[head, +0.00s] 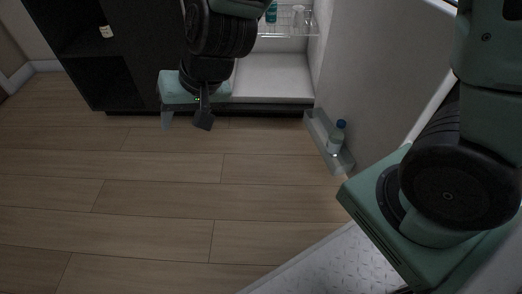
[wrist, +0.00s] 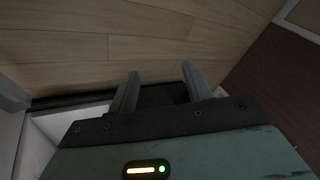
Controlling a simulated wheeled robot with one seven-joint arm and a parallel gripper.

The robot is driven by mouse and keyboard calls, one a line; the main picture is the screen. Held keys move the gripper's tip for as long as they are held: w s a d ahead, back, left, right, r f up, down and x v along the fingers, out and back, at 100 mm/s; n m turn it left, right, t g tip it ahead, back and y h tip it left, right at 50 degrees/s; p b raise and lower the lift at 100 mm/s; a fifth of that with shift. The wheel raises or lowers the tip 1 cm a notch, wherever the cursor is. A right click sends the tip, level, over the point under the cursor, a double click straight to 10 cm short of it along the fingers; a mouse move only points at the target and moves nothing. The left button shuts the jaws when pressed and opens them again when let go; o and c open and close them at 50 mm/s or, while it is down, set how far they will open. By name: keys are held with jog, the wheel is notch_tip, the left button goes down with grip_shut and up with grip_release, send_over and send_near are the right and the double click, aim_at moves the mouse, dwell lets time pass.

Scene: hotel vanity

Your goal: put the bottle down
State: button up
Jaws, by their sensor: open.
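A clear bottle (head: 336,138) with a blue cap stands upright in a narrow grey tray (head: 318,128) on the floor, against the right wall. A teal bottle (head: 271,12) is on the wire rack at the top, partly cut off by the picture edge. My gripper (head: 185,118) points down near the front of the low white shelf, well left of the tray. It is open, and in the wrist view nothing shows between its fingers (wrist: 161,75). No bottle is visible in the wrist view.
A wire rack (head: 290,34) with a few small items hangs above the white shelf (head: 275,75). A dark cabinet (head: 85,50) with a small labelled item (head: 106,31) stands at the left. The wood floor (head: 150,200) in front is clear.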

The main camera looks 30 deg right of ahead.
jog(key=s+d+r+n+g+h, duration=0.1)
jog(key=s+d+r+n+g, duration=0.1)
jog(key=s, duration=0.7)
jog(key=s+d+r+n+g+h, duration=0.1)
jog(key=s+d+r+n+h, duration=0.1)
jog(key=s+d+n, duration=0.2)
jog(key=s+n, duration=0.2)
jog(key=s, duration=0.2)
jog(key=shift+s+d+g, duration=0.4)
